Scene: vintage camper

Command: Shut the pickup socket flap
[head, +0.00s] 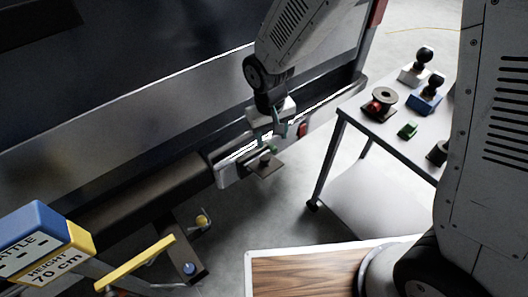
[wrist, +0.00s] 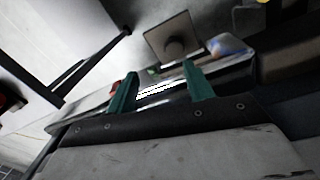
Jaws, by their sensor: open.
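A small square grey-brown plate with a round boss, which looks like the socket flap (head: 266,168), sticks out from the pickup's rear bumper (head: 228,172). It stands open, away from the bumper. It also shows in the wrist view (wrist: 156,39), beyond my fingertips. My gripper (head: 270,137) is open and empty, with teal fingers, just above the flap and close to the bumper. In the wrist view my gripper (wrist: 159,70) has its fingers spread in front of the shiny bumper; the plate lies past them and looks apart from them. The socket itself is mostly hidden.
A table (head: 350,110) with tow balls, a reel and a green block stands to the right. A yellow and blue height block (head: 45,245) is at the lower left, near a yellow bar (head: 137,262). A wood-topped surface (head: 305,275) is at the bottom. Grey floor lies between.

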